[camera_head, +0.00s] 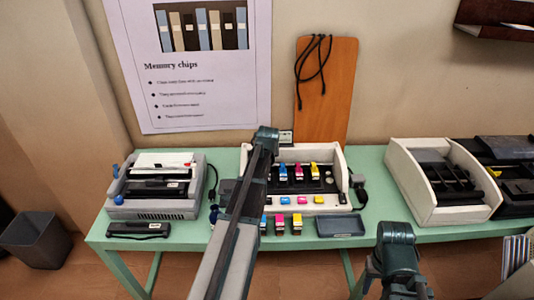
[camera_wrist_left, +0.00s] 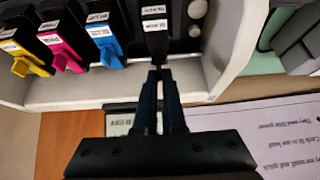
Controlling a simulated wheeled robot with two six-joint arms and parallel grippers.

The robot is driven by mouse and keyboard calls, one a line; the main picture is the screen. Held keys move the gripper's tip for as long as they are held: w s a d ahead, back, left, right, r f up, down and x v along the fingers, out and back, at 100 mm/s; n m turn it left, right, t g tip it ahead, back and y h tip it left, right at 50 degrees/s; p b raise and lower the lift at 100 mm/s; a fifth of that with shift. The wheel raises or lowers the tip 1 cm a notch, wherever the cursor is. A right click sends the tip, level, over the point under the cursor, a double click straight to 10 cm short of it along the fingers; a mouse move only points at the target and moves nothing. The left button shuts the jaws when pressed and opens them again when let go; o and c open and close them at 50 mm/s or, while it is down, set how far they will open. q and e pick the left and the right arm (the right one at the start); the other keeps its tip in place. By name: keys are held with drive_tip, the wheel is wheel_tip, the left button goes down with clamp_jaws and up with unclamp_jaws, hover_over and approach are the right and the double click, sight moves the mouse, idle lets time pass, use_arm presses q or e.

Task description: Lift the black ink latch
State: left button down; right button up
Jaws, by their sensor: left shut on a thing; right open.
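The black ink cartridge (camera_wrist_left: 153,12), with a white label, sits in the white printer (camera_head: 338,163), in line with the blue, pink and yellow cartridges. In the left wrist view my left gripper (camera_wrist_left: 158,72) has its fingers closed together at the near end of this cartridge, where its black latch is. The fingers cover most of the latch, and dark on dark makes its outline hard to see. In the head view my left arm crosses in front of the black cartridge and hides it. My right gripper (camera_head: 400,286) is open and low at the bottom edge, away from the printer.
Blue (camera_head: 283,172), pink (camera_head: 298,171) and yellow (camera_head: 314,172) cartridges stand close beside the black one. Loose cartridges (camera_head: 279,224) and a dark tray (camera_head: 340,226) lie in front. A grey device (camera_head: 156,207) stands left, an open white unit (camera_head: 445,214) right. An orange board (camera_head: 340,85) leans behind.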

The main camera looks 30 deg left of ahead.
use_arm(q)
drive_tip(key=shift+w+a+r+g+h+p, duration=0.25)
drive_tip(key=shift+w+a+g+h+p, duration=0.1)
drive_tip(key=shift+w+g+p, duration=0.2)
drive_tip(key=shift+w+a+r+g+h+p, duration=0.25)
drive_tip(key=shift+w+g+h+p, duration=0.15)
drive_tip(key=shift+g+p, duration=0.25)
drive_tip(key=shift+w+a+f+g+h+p, duration=0.1)
drive_tip(key=shift+w+a+g+h+p, duration=0.1)
drive_tip(key=shift+w+g+h, duration=0.3)
drive_tip(key=shift+w+a+g+h+p, duration=0.15)
drive_tip(key=shift+g+h+p, duration=0.1)
drive_tip(key=shift+g, duration=0.45)
drive_tip(key=shift+w+a+f+g+h+b, duration=0.15)
drive_tip(key=shift+w+g+h+b, duration=0.1)
drive_tip(key=shift+g+h+b, duration=0.4)
drive_tip(key=shift+w+a+f+g+h+b, duration=0.1)
drive_tip(key=shift+w+a+g+h+b, duration=0.2)
drive_tip(key=shift+g, duration=0.65)
drive_tip(key=shift+w+a+f+g+h+b, duration=0.1)
drive_tip(key=shift+w+f+g+h+b, duration=0.1)
drive_tip(key=shift+g+h+b, duration=0.45)
use_arm(e)
drive_tip(key=shift+r, duration=0.7)
